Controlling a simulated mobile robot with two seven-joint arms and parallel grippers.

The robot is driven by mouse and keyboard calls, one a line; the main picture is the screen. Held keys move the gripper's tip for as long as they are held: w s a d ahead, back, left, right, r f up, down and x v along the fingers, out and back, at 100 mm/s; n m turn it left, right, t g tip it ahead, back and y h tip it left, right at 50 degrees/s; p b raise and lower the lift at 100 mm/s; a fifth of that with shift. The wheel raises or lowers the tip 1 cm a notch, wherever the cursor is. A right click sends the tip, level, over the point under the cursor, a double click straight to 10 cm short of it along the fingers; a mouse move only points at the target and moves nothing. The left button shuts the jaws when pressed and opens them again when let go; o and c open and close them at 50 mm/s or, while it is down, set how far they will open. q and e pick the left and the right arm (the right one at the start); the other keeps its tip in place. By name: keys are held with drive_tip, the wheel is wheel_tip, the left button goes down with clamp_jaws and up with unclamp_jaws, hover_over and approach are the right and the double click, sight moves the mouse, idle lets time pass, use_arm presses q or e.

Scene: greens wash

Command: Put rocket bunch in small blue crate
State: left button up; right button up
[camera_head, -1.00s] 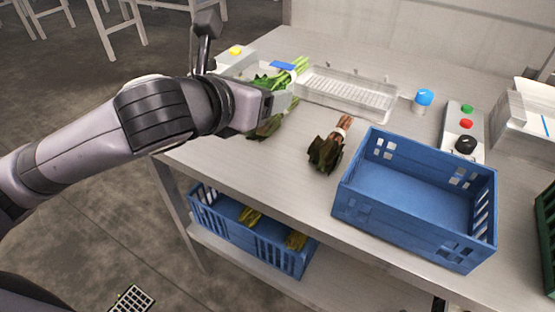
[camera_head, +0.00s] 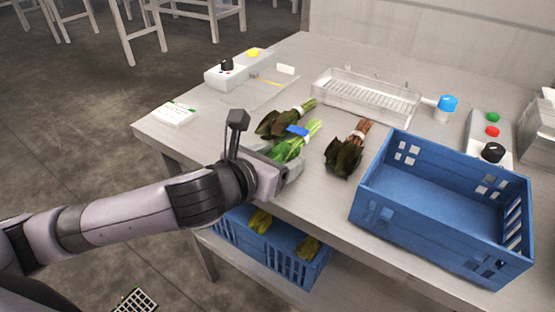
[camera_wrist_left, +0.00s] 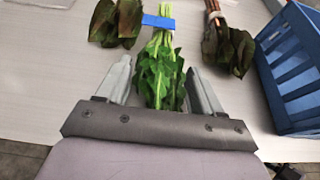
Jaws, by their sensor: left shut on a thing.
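A bright green leafy bunch with a blue band (camera_head: 290,148), seemingly the rocket bunch, is in my left gripper (camera_head: 278,160). The gripper is shut on its leafy end; the stems point away from it, as the left wrist view also shows for the bunch (camera_wrist_left: 160,66). The gripper is at the table's front left edge; whether the bunch touches the table is unclear. The blue crate (camera_head: 420,232) on the table stands to the right, empty as far as I see. It also shows in the left wrist view (camera_wrist_left: 290,62). My right gripper is out of view.
A dark green bunch (camera_head: 272,123) lies just behind the held one. A dark red-stemmed bunch (camera_head: 343,157) lies between it and the crate. A clear tray (camera_head: 365,98) is behind. Another blue crate (camera_head: 290,262) with yellowish bunches sits on the shelf below.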

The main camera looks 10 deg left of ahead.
use_arm(q)
drive_tip(key=o, duration=1.2)
drive_tip(key=shift+f, duration=0.1)
drive_tip(key=shift+c, duration=0.2)
